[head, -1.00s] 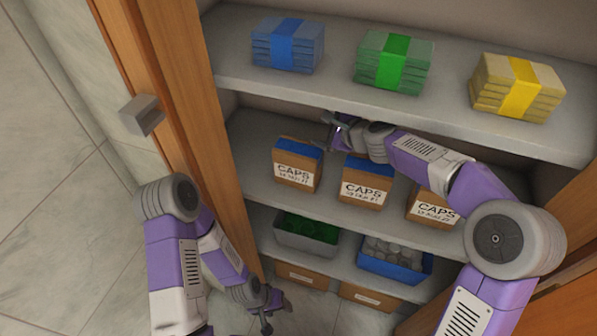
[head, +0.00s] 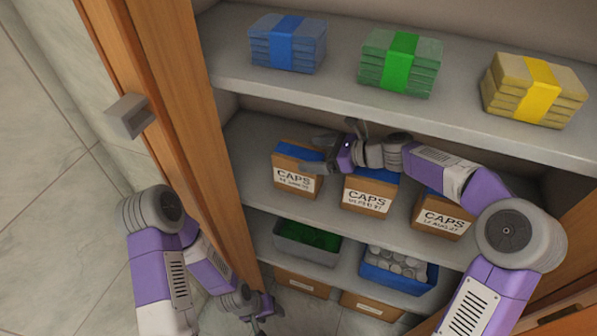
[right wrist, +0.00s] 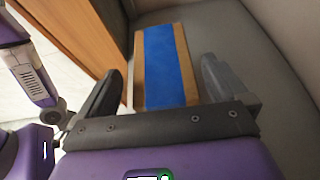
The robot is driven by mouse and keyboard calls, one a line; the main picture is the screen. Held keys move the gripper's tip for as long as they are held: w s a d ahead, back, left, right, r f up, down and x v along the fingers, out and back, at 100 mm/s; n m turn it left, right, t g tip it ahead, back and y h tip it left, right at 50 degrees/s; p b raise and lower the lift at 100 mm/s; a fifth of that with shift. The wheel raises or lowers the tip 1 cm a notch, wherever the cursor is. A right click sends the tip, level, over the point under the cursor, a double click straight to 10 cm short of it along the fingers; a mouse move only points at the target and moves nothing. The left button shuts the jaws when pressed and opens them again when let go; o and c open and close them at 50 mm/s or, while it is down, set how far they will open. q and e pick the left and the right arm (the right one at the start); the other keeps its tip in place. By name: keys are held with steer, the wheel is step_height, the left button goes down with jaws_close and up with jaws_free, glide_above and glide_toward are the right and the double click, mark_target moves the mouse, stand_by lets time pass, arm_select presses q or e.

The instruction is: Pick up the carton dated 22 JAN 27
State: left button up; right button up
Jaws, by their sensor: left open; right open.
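The left carton (head: 297,174), brown with a blue top, stands on the middle shelf. Its white CAPS label seems to read JAN 27; the day is too small to be sure. My right gripper (head: 320,152) is open beside and above this carton's right end, fingers pointing left. In the right wrist view the carton (right wrist: 165,65) lies ahead between the open fingers (right wrist: 160,85), not gripped. A middle CAPS carton (head: 368,195) and a right CAPS carton (head: 442,215) stand alongside with other dates. My left gripper (head: 256,312) is open and empty, low at the cabinet's left.
The top shelf (head: 340,97) above my right arm holds blue (head: 288,43), green (head: 400,64) and yellow (head: 535,90) banded stacks. Below are a grey bin of green items (head: 307,243) and a blue bin of grey items (head: 398,271). The wooden cabinet side (head: 190,130) is left.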

mark_target(302, 153)
steer(key=x, duration=0.3)
steer(key=shift+w+b, duration=0.1)
steer(key=shift+b, duration=0.2)
steer(key=shift+d, duration=0.1)
steer(key=shift+c, duration=0.2)
steer(key=c, duration=1.4)
steer(key=shift+r, duration=0.1)
steer(key=shift+c, duration=0.7)
steer(key=shift+r, duration=0.1)
